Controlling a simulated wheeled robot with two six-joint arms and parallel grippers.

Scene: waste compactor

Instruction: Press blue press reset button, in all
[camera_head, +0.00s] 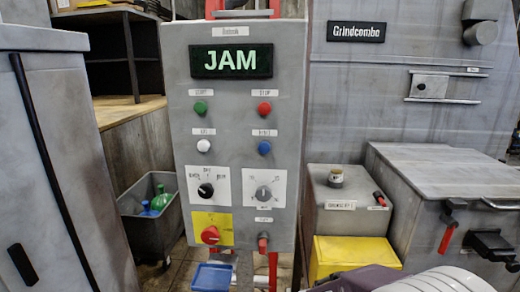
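The blue button (265,147) sits on the right side of the grey control panel (290,118), under a small label that is hard to read. It is below the red button (264,109) and level with the white button (204,146). A green button (200,108) is at the upper left. The display (232,61) above them reads JAM in green letters. Nothing covers the blue button. Neither of my grippers can be made out in the head view.
A grey bin (150,216) stands left, a yellow box (350,254) right. A purple and white ribbed shape, unclear, fills the bottom right.

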